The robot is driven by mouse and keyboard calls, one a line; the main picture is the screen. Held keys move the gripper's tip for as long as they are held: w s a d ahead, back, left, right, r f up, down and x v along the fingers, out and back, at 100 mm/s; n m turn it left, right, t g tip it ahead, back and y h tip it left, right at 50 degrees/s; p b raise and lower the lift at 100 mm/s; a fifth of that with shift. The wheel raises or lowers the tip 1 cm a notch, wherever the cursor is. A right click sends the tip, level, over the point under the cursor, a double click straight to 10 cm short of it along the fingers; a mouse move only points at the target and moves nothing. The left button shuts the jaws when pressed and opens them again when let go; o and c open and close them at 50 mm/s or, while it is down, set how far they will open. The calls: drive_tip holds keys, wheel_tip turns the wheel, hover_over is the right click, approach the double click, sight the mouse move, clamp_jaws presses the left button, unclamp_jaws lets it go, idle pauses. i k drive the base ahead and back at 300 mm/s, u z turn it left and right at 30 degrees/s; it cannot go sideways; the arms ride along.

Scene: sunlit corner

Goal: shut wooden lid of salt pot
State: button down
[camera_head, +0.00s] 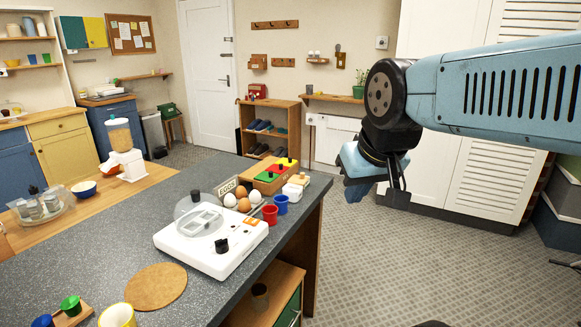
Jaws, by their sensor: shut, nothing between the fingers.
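A small white pot (291,191) stands at the right edge of the grey counter (110,230), with a light wooden piece (299,179) at its back. This looks like the salt pot and its lid, but it is too small to be sure; the lid seems raised. My gripper (357,193) hangs in the air to the right of the counter, over the floor in the picture. It is shut and empty, apart from the pot. My blue arm reaches in from the right.
Close to the pot are a red cup (270,214), a blue cup (281,204), eggs (243,191) and a wooden box with coloured knobbed lids (268,180). A white appliance (211,240) stands nearer. The tiled floor (400,270) right of the counter is clear.

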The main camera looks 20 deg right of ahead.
sight(300, 179)
drive_tip(key=z, duration=1.25)
drive_tip(key=i, duration=0.1)
drive_tip(key=u, duration=2.8)
drive_tip(key=k, duration=1.3)
drive_tip(key=z, duration=1.1)
drive_tip(key=i, duration=1.65)
drive_tip(key=z, duration=0.05)
